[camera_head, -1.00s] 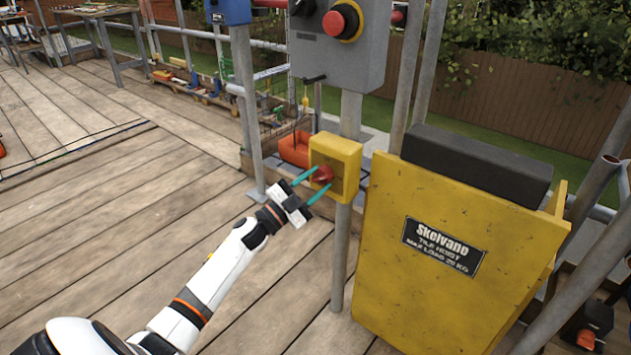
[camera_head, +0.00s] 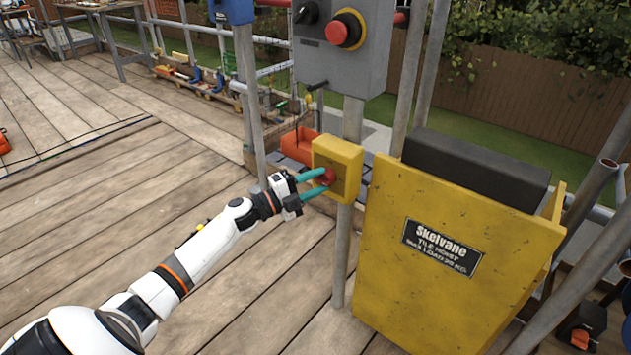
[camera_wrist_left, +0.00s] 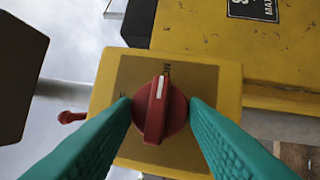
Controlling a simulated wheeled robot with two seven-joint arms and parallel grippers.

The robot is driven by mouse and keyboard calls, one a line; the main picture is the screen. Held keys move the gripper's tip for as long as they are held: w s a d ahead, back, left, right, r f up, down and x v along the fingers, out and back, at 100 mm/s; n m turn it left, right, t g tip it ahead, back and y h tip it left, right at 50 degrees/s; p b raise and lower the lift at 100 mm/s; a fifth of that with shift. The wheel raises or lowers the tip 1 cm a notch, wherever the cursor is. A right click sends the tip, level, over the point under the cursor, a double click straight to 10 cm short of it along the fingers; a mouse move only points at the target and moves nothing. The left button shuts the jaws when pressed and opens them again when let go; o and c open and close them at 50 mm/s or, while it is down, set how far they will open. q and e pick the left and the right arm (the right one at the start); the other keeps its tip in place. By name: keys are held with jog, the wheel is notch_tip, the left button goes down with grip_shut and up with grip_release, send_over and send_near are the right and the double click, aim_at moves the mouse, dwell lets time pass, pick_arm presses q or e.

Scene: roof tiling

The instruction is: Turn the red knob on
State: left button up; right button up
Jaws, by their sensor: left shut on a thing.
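The red knob (camera_head: 326,177) is on the front of a yellow box (camera_head: 345,155) fixed to a grey pole. In the left wrist view the round red knob (camera_wrist_left: 157,110) has a raised grip bar with a white mark, which points to the top of that picture, slightly tilted. My left gripper (camera_head: 318,184) has its two teal fingers on either side of the knob, shut on it. In the left wrist view the fingertips (camera_wrist_left: 160,104) touch the knob's left and right edges. Lettering on the brown plate is partly hidden. My right gripper is not in view.
A grey control box (camera_head: 345,70) with a red button and a black knob hangs above. A yellow tile hoist (camera_head: 440,270) stands right of the pole. An orange object (camera_head: 298,146) lies behind the yellow box.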

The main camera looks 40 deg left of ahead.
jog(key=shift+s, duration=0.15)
pick_arm(q)
jog(key=o, duration=1)
jog(key=shift+c, duration=0.2)
jog(key=shift+s, duration=0.1)
jog(key=p+v, duration=0.1)
jog(key=v, duration=1.1)
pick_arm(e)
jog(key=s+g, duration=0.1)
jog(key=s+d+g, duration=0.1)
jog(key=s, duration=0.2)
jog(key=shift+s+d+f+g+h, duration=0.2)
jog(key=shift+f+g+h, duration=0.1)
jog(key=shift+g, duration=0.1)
